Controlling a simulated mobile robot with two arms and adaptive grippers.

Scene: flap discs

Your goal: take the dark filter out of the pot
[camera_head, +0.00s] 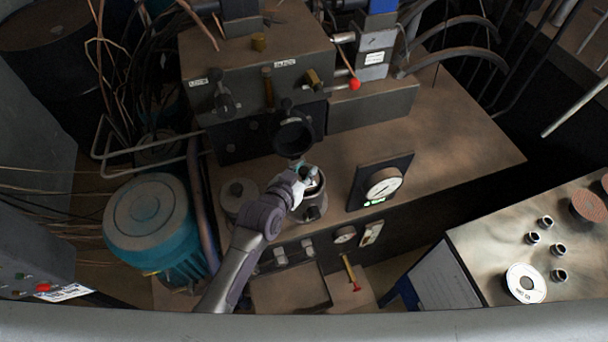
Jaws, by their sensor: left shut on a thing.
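The dark filter (293,137) is a round, dark, cup-like piece seen at the tip of my left gripper (297,166). The gripper is shut on its near, lower edge, and its fingertips are small and partly hidden. The pot (314,210) is a small dark metal cylinder on the machine's top, just below and right of the gripper. The gripper and wrist cover part of the pot's rim and opening. The filter shows apart from the pot, farther back in the picture. My right gripper is not in view.
A gauge (383,185) stands right of the pot, and a lidded cylinder (239,196) stands to its left. A valve block (255,70) with levers rises behind. A teal motor (148,222) is at left. A metal table (480,245) holds discs and small fittings.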

